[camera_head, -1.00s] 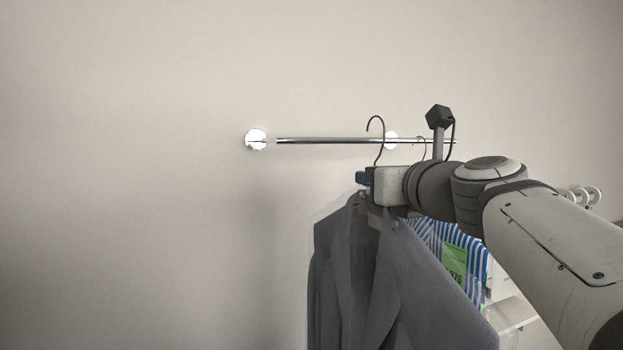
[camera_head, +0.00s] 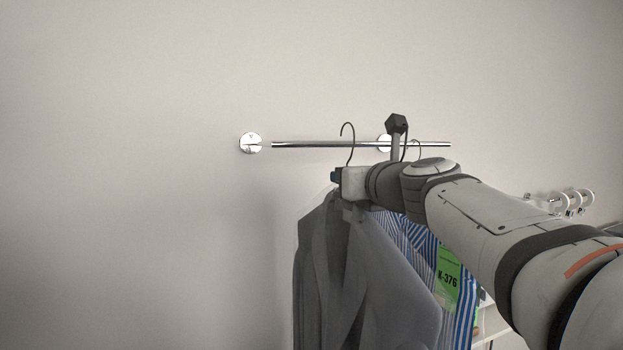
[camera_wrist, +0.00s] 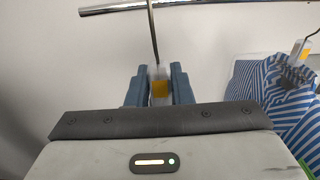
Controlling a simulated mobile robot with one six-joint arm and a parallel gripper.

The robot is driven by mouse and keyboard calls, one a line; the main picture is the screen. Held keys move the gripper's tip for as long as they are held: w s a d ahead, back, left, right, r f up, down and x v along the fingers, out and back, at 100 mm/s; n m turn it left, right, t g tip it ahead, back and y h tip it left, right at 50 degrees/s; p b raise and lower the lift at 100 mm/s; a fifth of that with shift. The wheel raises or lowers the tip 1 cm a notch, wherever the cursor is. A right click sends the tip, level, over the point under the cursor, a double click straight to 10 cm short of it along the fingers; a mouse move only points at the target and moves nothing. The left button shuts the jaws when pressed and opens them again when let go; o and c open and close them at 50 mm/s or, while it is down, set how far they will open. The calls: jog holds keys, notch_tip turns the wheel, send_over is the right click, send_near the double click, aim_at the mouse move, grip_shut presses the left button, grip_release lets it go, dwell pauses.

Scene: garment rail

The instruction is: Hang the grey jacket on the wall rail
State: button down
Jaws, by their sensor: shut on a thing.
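The grey jacket (camera_head: 370,275) hangs from its hanger below my gripper (camera_head: 337,176) in the head view. My gripper is shut on the neck of the jacket's hanger; in the wrist view the two blue fingers (camera_wrist: 159,88) close around a pale block with a yellow patch. The hanger's hook (camera_head: 348,140) rises above the gripper, and its top stands higher than the wall rail (camera_head: 300,144) in the picture. The rail also shows in the wrist view (camera_wrist: 120,7), behind the hook's stem. I cannot tell whether hook and rail touch.
A blue-and-white striped shirt (camera_head: 415,240) with a green tag (camera_head: 448,280) hangs to the right of the jacket, its hook at the rail. Round wall mounts (camera_head: 251,143) hold the rail. White pegs (camera_head: 570,201) are at the right. The left part of the rail is bare.

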jog(key=shift+x, duration=2.85)
jog(key=shift+w+r, duration=0.15)
jog(key=shift+r, duration=0.05)
jog(key=shift+p+x, duration=0.65)
jog(key=shift+x, duration=1.7)
jog(key=shift+f+b, duration=1.2)
jog(key=shift+f, duration=0.1)
